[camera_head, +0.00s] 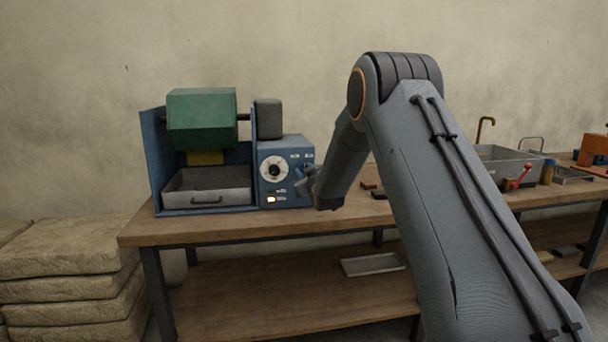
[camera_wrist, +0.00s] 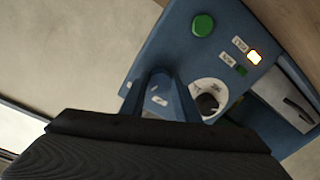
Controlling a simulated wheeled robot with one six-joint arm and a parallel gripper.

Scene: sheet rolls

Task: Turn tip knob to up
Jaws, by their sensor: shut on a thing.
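The blue machine (camera_head: 146,150) stands on the workbench with a control panel (camera_head: 264,188) at its right. The panel carries a white dial with a black centre (camera_head: 274,169), which also shows in the wrist view (camera_wrist: 207,103). My gripper (camera_head: 304,180) is at the panel's right side, beside the dial. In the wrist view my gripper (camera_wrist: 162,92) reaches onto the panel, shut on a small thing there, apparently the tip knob. The jaws hide that knob, so its pointing direction cannot be read. A green button (camera_wrist: 203,25) and a lit lamp (camera_wrist: 255,57) are uncovered.
A green drum (camera_head: 202,118) hangs above a grey tray (camera_head: 207,190) in the machine. On the workbench (camera_head: 150,232), a grey bin (camera_head: 510,167) and tools lie to the right. Stacked sacks (camera_head: 65,250) are at the left. My arm hides the bench's middle.

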